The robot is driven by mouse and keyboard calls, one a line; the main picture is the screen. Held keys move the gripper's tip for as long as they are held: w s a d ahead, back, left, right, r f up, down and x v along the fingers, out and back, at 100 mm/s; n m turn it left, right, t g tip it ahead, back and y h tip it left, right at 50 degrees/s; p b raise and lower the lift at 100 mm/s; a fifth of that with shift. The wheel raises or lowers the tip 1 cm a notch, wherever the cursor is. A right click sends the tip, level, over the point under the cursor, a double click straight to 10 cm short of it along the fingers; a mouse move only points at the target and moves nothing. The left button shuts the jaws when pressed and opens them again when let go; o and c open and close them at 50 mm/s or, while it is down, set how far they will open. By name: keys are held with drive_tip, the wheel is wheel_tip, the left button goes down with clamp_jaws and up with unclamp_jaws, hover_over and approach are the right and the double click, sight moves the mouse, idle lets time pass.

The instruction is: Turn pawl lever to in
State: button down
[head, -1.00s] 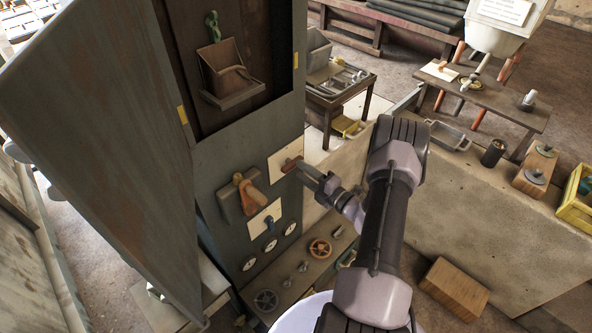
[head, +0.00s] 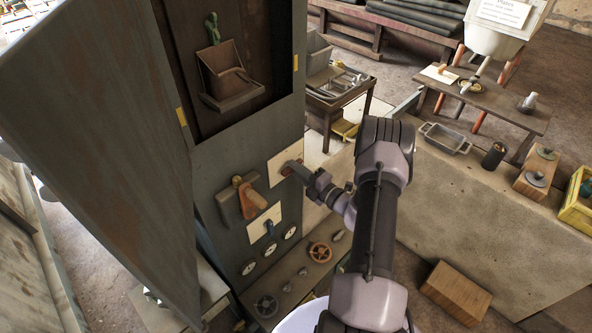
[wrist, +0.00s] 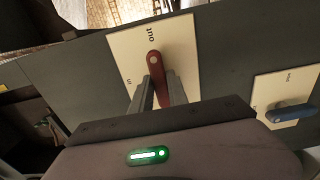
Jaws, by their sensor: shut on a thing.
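The red pawl lever (wrist: 154,66) is on a cream plate (wrist: 185,40) in the wrist view. The plate carries the word OUT above the lever's round pivot and a smaller mark, apparently IN, to its left. The lever runs down from the pivot between the fingers of my gripper (wrist: 160,90), which is shut on it. In the head view the plate (head: 281,166) is on the dark cabinet front. My gripper (head: 296,170) reaches it from the right and covers most of the lever.
A blue lever on a second cream plate (wrist: 293,114) is to the right in the wrist view. An orange-red handle (head: 252,197) juts from the cabinet left of my gripper. Gauges and handwheels (head: 320,252) are below. The large cabinet door (head: 90,130) stands open at left.

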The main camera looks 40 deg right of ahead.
drive_tip(key=shift+n, duration=0.3)
drive_tip(key=n+b, duration=0.5)
drive_tip(key=n, duration=1.1)
drive_tip(key=shift+n+b, duration=0.3)
drive_tip(key=shift+n, duration=0.4)
drive_tip(key=c, duration=1.3)
unclamp_jaws()
drive_tip(key=shift+s, duration=0.15)
